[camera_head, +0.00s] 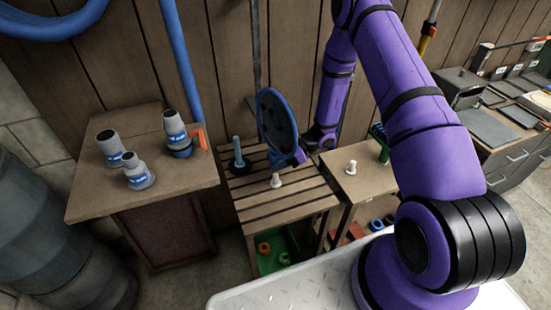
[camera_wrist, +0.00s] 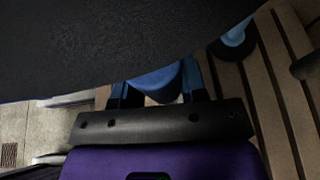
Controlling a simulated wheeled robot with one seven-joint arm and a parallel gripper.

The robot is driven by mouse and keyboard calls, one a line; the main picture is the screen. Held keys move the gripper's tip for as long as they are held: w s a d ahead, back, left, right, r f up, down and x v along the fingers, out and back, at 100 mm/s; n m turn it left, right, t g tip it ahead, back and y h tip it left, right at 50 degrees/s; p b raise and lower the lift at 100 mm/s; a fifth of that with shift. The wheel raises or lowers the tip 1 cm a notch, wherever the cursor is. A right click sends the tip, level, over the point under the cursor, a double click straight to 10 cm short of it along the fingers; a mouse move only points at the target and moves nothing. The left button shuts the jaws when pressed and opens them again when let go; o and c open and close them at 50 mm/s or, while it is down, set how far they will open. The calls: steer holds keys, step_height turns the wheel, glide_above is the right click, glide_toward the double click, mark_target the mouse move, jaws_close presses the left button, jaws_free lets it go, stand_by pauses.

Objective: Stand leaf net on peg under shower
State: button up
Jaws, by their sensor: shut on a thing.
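The leaf net (camera_head: 277,118) is a round blue rim with a dark face, held upright above the slatted bench in the head view. Its dark face (camera_wrist: 120,40) fills the top of the wrist view. My gripper (camera_wrist: 158,88) is shut on the net's blue part, which shows between the fingers. In the head view my gripper (camera_head: 300,157) is at the net's lower right, partly hidden. A blue peg (camera_head: 238,150) with a dark round base stands on the bench, left of the net and apart from it; it also shows in the wrist view (camera_wrist: 235,38).
The slatted bench (camera_head: 300,203) also holds a white knob-like piece (camera_head: 277,181) in front of the net. A grey pipe (camera_head: 255,50) runs down the wall behind. Bottles (camera_head: 138,172) stand on the left cabinet (camera_head: 85,205). A green crate (camera_head: 268,262) sits under the bench.

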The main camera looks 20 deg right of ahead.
mark_target(276, 174)
steer(key=shift+f, duration=1.3)
steer(key=shift+d+f, duration=0.1)
steer(key=shift+f, duration=0.8)
stand_by(0.5)
steer(key=shift+f, duration=0.95)
steer(key=shift+f, duration=0.25)
steer(key=shift+f, duration=0.5)
steer(key=shift+f, duration=0.5)
stand_by(0.6)
steer(key=o, duration=1.6)
